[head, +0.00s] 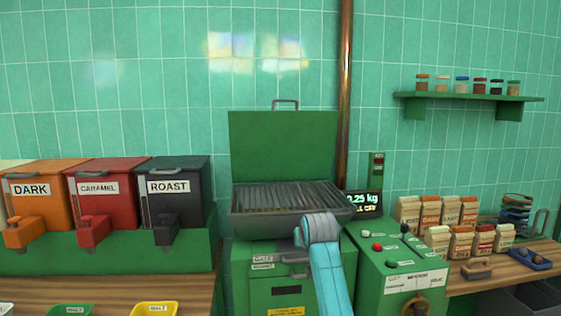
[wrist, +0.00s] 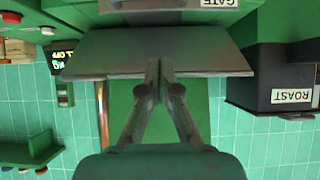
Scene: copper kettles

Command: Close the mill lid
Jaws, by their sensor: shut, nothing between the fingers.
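The mill lid (head: 284,145) is a green panel with a grey handle (head: 285,103) on its top edge. It stands upright, open, behind the mill's grey hopper (head: 252,218), whose slatted inside shows. In the wrist view, which is upside down, the hopper's grey wall (wrist: 100,58) lies ahead of the fingers and part of the green lid (wrist: 204,108) shows beyond it. My gripper (wrist: 158,68) is shut and empty, its fingertips over the hopper wall in the picture; I cannot tell whether they touch. In the head view my wrist hides the fingers at the hopper's front right.
Dark, caramel and roast bins (head: 182,203) stand left of the mill. A copper pipe (head: 345,90) runs up the wall close to the lid's right edge. A scale display (head: 364,203) and green control box (head: 400,265) stand at right, with several bags (head: 460,242) beyond.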

